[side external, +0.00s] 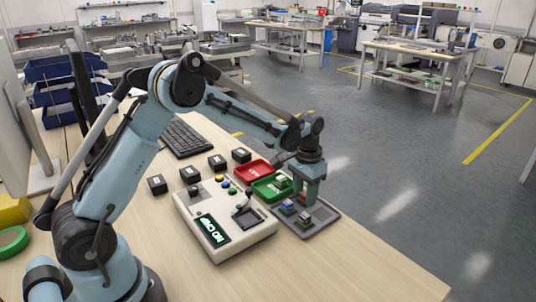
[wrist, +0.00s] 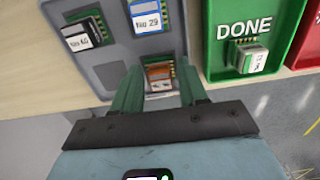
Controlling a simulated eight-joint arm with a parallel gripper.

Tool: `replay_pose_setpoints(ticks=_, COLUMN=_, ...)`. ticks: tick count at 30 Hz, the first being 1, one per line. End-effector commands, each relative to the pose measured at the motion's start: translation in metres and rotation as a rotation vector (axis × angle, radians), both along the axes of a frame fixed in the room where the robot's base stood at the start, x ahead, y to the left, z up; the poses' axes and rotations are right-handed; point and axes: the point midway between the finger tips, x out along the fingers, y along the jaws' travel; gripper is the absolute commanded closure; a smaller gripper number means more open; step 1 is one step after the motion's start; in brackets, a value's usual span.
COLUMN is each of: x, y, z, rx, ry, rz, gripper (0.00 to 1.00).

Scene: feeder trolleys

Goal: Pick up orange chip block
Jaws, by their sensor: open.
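The orange chip block (wrist: 158,74) sits in the grey tray (wrist: 112,70), near its edge closest to my gripper in the wrist view. It has a white label, partly cut off from sight by my gripper. My gripper (wrist: 160,82) is open, with one green finger on each side of the block; I cannot tell whether they touch it. In the side view my gripper (side external: 307,196) points down over the grey tray (side external: 325,216), and I cannot make out the orange block there.
A blue block (wrist: 146,16) labelled No 29 and a black block (wrist: 82,36) share the tray. The green DONE tray (wrist: 222,62) holds one block (wrist: 250,60). A red tray (side external: 253,169), control box (side external: 225,225), keyboard (side external: 187,139) and several black blocks (side external: 157,184) stand nearby.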

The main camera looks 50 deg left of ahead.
Motion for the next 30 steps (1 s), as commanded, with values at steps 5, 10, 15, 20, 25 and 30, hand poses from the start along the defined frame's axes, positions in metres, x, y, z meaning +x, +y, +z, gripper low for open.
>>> replay_pose_setpoints(ticks=5, x=0.0, y=0.0, z=-0.003, rx=0.0, ry=0.0, rz=0.0, gripper=0.57)
replay_pose_setpoints(ticks=10, x=0.0, y=0.0, z=-0.003, rx=0.0, ry=0.0, rz=0.0, gripper=0.68)
replay_pose_setpoints(ticks=15, x=0.0, y=0.0, z=-0.003, rx=0.0, ry=0.0, rz=0.0, gripper=0.94)
replay_pose_setpoints(ticks=20, x=0.0, y=0.0, z=-0.003, rx=0.0, ry=0.0, rz=0.0, gripper=0.94)
replay_pose_setpoints(ticks=25, x=0.0, y=0.0, z=0.001, rx=0.0, ry=0.0, rz=0.0, gripper=0.94)
replay_pose_setpoints(ticks=30, x=0.0, y=0.0, z=0.017, rx=0.0, ry=0.0, rz=0.0, gripper=0.94)
